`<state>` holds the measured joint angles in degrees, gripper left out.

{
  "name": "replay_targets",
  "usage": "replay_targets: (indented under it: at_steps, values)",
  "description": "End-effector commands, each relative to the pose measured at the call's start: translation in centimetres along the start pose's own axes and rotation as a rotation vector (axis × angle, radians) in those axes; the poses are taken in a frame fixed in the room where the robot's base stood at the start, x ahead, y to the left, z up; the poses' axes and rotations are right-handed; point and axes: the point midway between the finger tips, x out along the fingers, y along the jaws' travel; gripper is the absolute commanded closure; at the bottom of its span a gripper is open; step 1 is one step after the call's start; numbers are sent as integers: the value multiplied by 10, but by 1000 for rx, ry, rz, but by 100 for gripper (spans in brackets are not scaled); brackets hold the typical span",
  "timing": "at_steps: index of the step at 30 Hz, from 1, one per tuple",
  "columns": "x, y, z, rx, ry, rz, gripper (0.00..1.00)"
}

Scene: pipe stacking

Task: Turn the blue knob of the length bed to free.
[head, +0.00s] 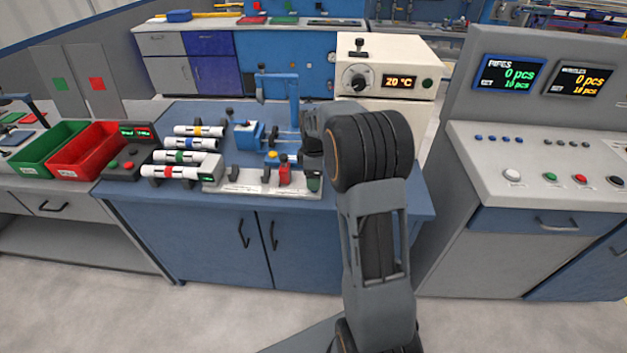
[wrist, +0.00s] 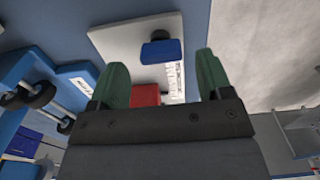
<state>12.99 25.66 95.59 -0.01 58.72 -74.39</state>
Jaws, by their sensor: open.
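The blue knob (wrist: 161,50) shows in the wrist view, on a dark mount on the white plate of the length bed (wrist: 115,40). It lies in the gap between my fingertips, beyond them, and I see no contact. My gripper (wrist: 160,82) has its two green fingers wide apart with nothing between them. A red block (wrist: 145,95) of the bed shows low between the fingers, partly hidden by the gripper body. In the head view the length bed (head: 250,188) lies along the bench's front, with my gripper over its right end. I cannot make out the knob there.
White pipes with coloured bands (head: 185,157) lie left of the bed. A blue device (head: 248,134) and a blue post (head: 294,100) stand behind it. Red (head: 88,160) and green (head: 42,158) bins stand further left. The bench (head: 408,205) is clear at right.

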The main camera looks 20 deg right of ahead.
Motion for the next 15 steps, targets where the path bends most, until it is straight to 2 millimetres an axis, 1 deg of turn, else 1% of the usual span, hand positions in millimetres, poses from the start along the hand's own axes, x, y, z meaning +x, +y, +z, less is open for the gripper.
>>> replay_targets:
  at_steps: [1, 6, 12, 15]
  values:
    - [-12, 1, 0, 0, 1, 5, 28]
    - [-48, 1, 0, 0, 1, 5, 28]
    - [-83, 1, 0, -1, 1, 4, 28]
    - [-96, 1, -1, -1, 1, 4, 28]
